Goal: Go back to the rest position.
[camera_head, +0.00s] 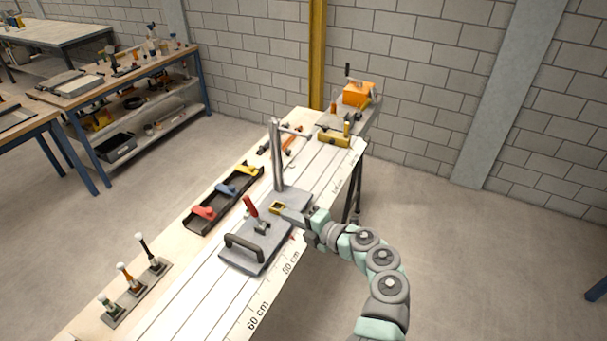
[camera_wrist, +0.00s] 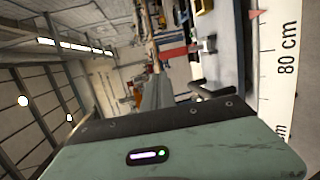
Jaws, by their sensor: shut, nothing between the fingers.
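My gripper (camera_head: 287,213) is at the end of my grey and pale-green arm, which reaches in from the lower right. It is above or at the right edge of the long bench (camera_head: 190,305), beside the base of an upright steel post (camera_head: 277,155). The fingers are small and partly merge with the grey plate behind them. They look shut, with nothing held. I cannot tell whether they touch the plate. In the wrist view, a pale-green housing fills the bottom, and the bench's 80 cm scale (camera_wrist: 285,50) runs down the right.
Near my gripper are a grey plate with a black handle (camera_head: 243,246), a red handle (camera_head: 250,206) and a yellow block (camera_head: 277,208). A dark tray (camera_head: 190,229) holds red, blue and yellow pieces. An orange box (camera_head: 358,94) stands at the far end. The floor right is clear.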

